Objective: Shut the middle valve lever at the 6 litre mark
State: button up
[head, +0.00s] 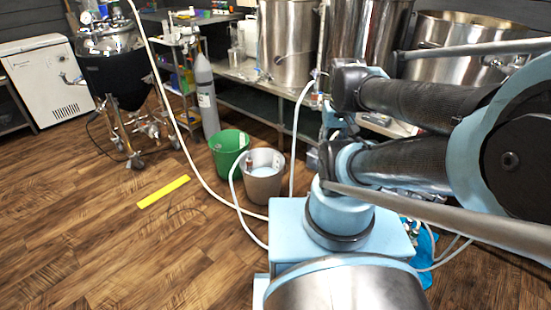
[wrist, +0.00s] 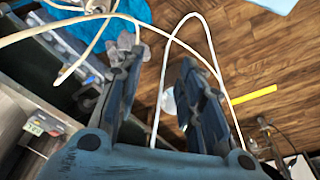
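In the wrist view my gripper (wrist: 161,62) is open, its two dark fingers apart with nothing between them but a white hose and the floor behind. A grey bucket (head: 262,188) with pale liquid stands on the floor in the head view, beside a green bucket (head: 221,160). A white hose (head: 236,203) runs down by the grey bucket. Steel kettles (head: 287,45) stand on the bench; fittings (head: 322,88) show at the near one. My arm covers much of the right side. I cannot make out the middle valve lever or a 6 litre mark.
A yellow strip (head: 163,192) lies on open wooden floor at left. A grey gas cylinder (head: 207,100) stands by the shelves. A black conical tank (head: 113,75) on wheels stands at back left. A small device with a lit display (wrist: 36,128) shows in the wrist view.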

jog(key=w+d+r+m, duration=0.1)
jog(key=w+r+m, duration=0.2)
jog(key=w+r, duration=0.5)
jog(key=w+r+m+g, duration=0.15)
jog(key=w+r, duration=0.25)
jog(key=w, duration=0.7)
jog(key=w+d+r+m+t, duration=0.1)
jog(key=w+r+m, duration=0.2)
jog(key=w+r, duration=0.55)
jog(key=w+d+f+m+g, duration=0.1)
jog(key=w+m, duration=0.1)
jog(key=w, duration=0.7)
jog(key=w+f+m, duration=0.2)
jog(key=w, duration=0.7)
jog(key=w+d+f+m, duration=0.15)
jog(key=w+f, duration=0.25)
jog(key=w, duration=0.5)
jog(key=w+d+f+m, duration=0.1)
jog(key=w+f+m, duration=0.3)
jog(key=w, duration=0.5)
jog(key=shift+n+g, duration=0.3)
jog(key=shift+g, duration=0.05)
jog(key=f, duration=1.7)
jog(key=shift+d+f, duration=0.2)
jog(key=shift+f, duration=0.1)
jog(key=shift+w, duration=0.1)
grip_shut()
